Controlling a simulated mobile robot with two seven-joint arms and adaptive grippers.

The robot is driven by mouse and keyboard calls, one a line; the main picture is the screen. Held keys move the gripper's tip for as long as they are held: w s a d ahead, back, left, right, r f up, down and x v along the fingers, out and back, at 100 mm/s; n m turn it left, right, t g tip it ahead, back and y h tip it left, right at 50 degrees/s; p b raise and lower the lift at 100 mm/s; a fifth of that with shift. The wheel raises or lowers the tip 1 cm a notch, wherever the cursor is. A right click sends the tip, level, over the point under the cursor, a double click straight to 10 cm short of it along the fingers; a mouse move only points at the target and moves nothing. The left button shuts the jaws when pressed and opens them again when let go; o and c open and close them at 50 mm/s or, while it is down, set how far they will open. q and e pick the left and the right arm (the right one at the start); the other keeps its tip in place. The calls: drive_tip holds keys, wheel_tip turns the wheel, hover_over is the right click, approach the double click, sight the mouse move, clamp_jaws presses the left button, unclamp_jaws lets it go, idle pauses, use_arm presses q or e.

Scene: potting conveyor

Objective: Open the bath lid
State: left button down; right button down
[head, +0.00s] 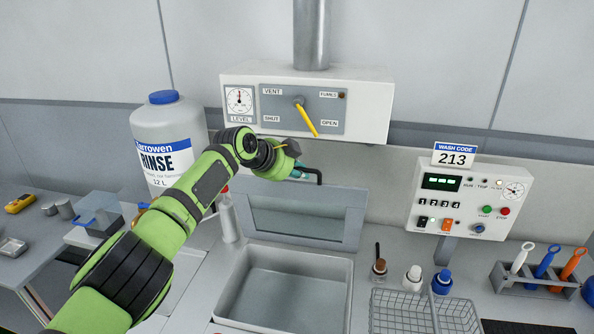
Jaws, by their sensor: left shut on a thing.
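The bath (345,290) is a light grey basin in the counter, its opening uncovered and its inside visible. Its lid (352,230), a grey frame with a glassy panel, stands raised and steeply tilted at the bath's back edge. A dark handle (318,175) shows at the lid's top edge. My left gripper (296,173) is at that handle, shut on it; my own wrist partly hides the fingers. My right gripper is out of view.
A vent box (375,110) with a yellow lever (306,120) hangs above the lid. A large RINSE jug (165,125) stands left, behind my arm. A wire basket (400,312), small bottles (413,280) and a control panel (470,205) are to the right.

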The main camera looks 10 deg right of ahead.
use_arm(q)
drive_tip(key=c, duration=1.4)
unclamp_jaws()
drive_tip(key=shift+a, duration=0.1)
drive_tip(key=v, duration=1.2)
drive_tip(key=shift+s, duration=0.1)
